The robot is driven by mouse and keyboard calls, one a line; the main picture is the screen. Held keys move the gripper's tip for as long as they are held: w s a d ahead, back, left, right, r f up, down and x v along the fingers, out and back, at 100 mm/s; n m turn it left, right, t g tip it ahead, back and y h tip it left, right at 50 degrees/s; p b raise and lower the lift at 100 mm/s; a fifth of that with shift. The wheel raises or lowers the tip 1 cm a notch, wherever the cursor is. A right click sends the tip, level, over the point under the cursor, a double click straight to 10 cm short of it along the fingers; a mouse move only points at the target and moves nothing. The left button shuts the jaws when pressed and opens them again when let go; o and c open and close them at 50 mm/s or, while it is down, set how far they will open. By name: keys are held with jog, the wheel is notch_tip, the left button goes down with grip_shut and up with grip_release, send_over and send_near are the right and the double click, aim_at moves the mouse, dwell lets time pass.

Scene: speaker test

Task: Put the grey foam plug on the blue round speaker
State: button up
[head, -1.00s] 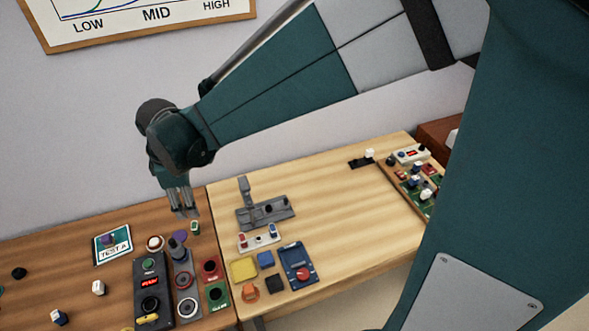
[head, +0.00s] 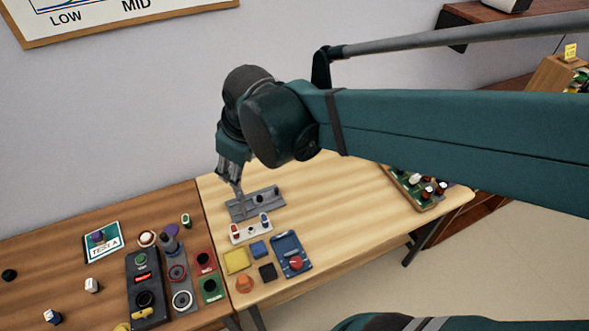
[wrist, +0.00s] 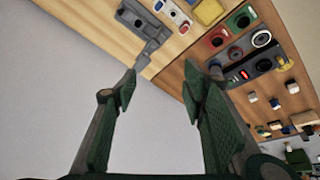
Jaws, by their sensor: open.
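My gripper (head: 236,174) hangs above the back of the light table, close to the upright of a grey stand. In the wrist view my gripper (wrist: 160,90) has its fingers wide apart with only wall between them. A small grey upright piece (head: 169,243), perhaps the foam plug, stands at the back of a grey panel on the darker table, left of my gripper. A round violet-blue thing (head: 172,230) shows just behind it, perhaps the blue speaker. I cannot tell whether they touch. Neither is clear in the wrist view.
The grey stand (head: 264,203) has a tall upright near my gripper. A white strip (head: 250,229), yellow block (head: 236,261) and blue tray (head: 287,243) lie in front. A black control box (head: 144,290) stands on the darker table. The light table's middle right is clear.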

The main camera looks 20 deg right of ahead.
jog(key=s+d+r+m+t+h, duration=0.1)
jog(key=s+d+m+t, duration=0.2)
jog(key=s+d+m, duration=0.4)
jog(key=shift+s+d+r+m, duration=0.2)
jog(key=shift+s+d+m, duration=0.2)
jog(key=shift+s+d, duration=1.45)
